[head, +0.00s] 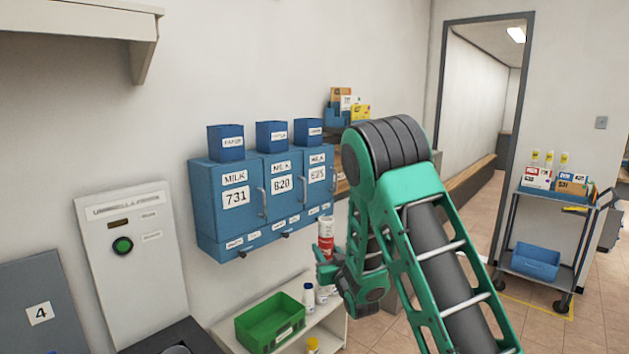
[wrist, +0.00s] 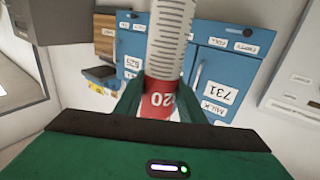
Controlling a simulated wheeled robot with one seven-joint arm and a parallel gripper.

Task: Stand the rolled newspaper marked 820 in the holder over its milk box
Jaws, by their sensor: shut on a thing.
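The rolled newspaper (wrist: 168,45) is white with a red band; the band shows "20" upside down in the wrist view, its first digit hidden. My gripper (wrist: 158,103) is shut on the red band. In the head view the roll (head: 326,228) is about upright, in front of and below the right end of the milk boxes, partly hidden by my arm. The milk box 820 (head: 282,184) is the middle of three blue boxes on the wall. Its blue open-topped holder (head: 272,135) stands directly above it, apart from the roll. In the wrist view the roll hides most of this box.
Milk box 731 (head: 235,197) is on the left, with its own holder (head: 226,143); another box (head: 317,174) and holder (head: 309,130) are on the right. A low white shelf (head: 327,317) with a green bin (head: 271,322) and bottles stands below. A cart (head: 548,238) is far right.

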